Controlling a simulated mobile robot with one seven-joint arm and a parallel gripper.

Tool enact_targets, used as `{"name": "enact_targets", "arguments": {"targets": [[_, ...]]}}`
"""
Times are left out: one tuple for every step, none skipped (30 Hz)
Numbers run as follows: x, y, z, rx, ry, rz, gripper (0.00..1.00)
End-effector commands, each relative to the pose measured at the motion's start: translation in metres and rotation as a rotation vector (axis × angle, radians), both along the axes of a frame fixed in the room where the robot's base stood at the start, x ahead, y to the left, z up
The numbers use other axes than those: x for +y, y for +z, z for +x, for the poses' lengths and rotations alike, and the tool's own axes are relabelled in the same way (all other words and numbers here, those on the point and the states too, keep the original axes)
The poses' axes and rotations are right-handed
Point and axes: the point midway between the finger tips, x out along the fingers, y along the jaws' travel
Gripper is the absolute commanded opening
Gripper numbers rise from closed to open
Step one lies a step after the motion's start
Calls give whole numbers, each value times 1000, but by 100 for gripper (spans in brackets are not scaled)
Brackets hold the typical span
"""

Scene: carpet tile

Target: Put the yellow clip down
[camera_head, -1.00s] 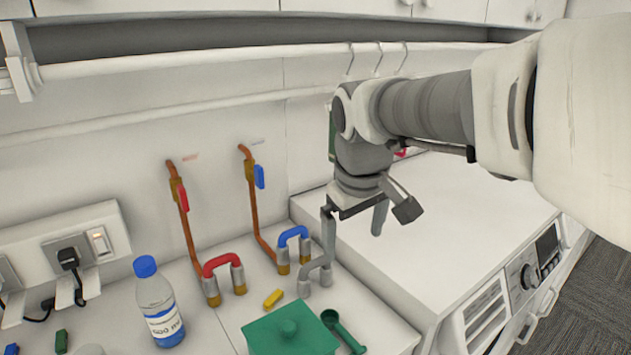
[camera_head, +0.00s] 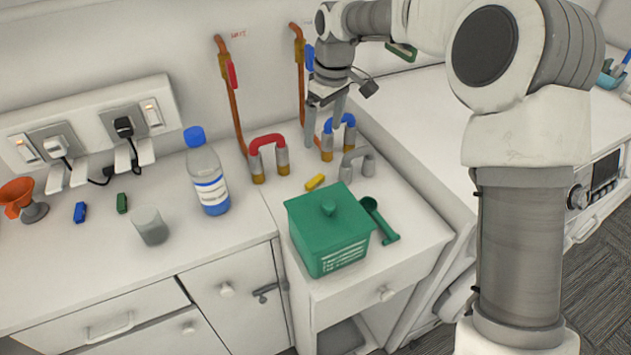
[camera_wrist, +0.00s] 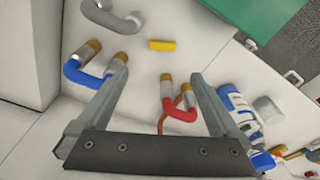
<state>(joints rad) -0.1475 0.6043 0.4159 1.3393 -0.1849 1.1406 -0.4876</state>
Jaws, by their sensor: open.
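The yellow clip (camera_head: 315,182) lies on the white counter, between the red pipe loop and the green lidded box. It also shows in the wrist view (camera_wrist: 162,45), lying flat with nothing touching it. My gripper (camera_head: 325,140) is open and empty. It is above the counter near the blue pipe loop, up and back from the clip in the head view. In the wrist view my two fingers (camera_wrist: 155,85) are spread wide, and the clip is beyond their tips.
A green box (camera_head: 330,235) with a green scoop (camera_head: 378,218) stands in front of the clip. The red loop (camera_head: 268,150), blue loop (camera_head: 338,130) and grey loop (camera_head: 357,162) rise nearby. A bottle (camera_head: 208,175) and cup (camera_head: 150,226) stand left.

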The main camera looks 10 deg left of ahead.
Motion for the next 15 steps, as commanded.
{"name": "enact_targets", "arguments": {"targets": [[1, -13, 0, 4, 1, -1, 100], [2, -20, 0, 4, 1, -2, 100], [3, -29, 0, 5, 0, -1, 100], [3, -35, 0, 5, 0, -1, 100], [4, -42, 1, 4, -1, -1, 100], [5, -50, 2, 6, -1, -1, 100], [6, -57, 2, 4, -1, -1, 100], [6, -63, 2, 5, 0, -2, 100], [7, -71, 3, 4, 0, -1, 100], [8, -77, 3, 4, 0, -1, 100], [9, -81, 3, 4, 0, -1, 100], [9, -87, 4, 2, 0, 0, 100], [10, -90, 4, 3, 0, -1, 100], [10, -94, 4, 3, 0, -1, 100], [10, -97, 5, 1, -1, 0, 100]]}}
